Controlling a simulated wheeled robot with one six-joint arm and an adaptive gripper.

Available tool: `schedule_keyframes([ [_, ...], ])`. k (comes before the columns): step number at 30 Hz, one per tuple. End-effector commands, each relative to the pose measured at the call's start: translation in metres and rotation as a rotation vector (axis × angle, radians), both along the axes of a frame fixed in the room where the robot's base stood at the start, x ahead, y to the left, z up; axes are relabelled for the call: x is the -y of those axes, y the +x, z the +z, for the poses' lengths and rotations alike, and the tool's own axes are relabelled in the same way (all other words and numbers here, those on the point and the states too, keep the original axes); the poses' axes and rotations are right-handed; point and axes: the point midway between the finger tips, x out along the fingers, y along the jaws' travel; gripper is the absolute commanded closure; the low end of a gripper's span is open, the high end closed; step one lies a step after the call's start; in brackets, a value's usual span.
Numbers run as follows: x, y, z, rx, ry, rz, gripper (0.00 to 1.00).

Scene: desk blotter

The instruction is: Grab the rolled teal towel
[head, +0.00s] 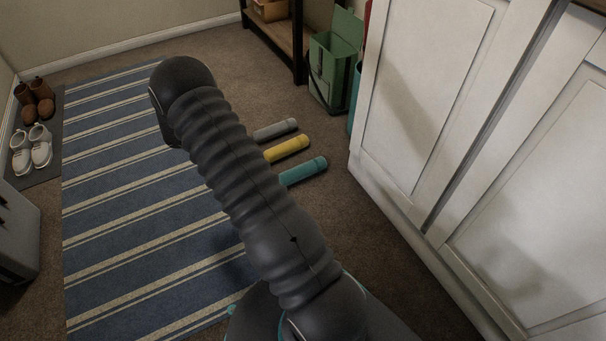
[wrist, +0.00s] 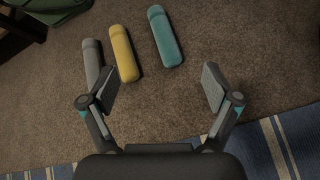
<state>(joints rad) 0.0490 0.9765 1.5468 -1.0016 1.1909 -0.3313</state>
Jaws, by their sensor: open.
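The rolled teal towel (head: 304,171) lies on the brown carpet to the right of my arm in the head view, its near end hidden behind the arm. In the wrist view the teal towel (wrist: 165,37) lies whole at the upper middle, ahead of the gap between my fingers. My gripper (wrist: 160,88) is open and empty, and the towel is apart from both fingers. In the head view the fingers are hidden behind my arm.
A yellow roll (wrist: 124,54) and a grey roll (wrist: 92,62) lie beside the teal one, the grey partly behind my left finger. White cabinets (head: 420,80) stand to the right. A green bin (head: 334,72) stands behind the rolls. A striped rug (head: 110,200) lies to the left.

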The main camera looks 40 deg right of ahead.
Motion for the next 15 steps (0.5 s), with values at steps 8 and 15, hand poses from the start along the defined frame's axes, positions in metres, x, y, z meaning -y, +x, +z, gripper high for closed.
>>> schedule_keyframes([
  [8, 0.025, 0.001, -0.137, -0.208, -0.102, 0.138, 0.11],
  [15, 0.035, -0.007, -0.204, -0.310, -0.152, 0.216, 0.11],
])
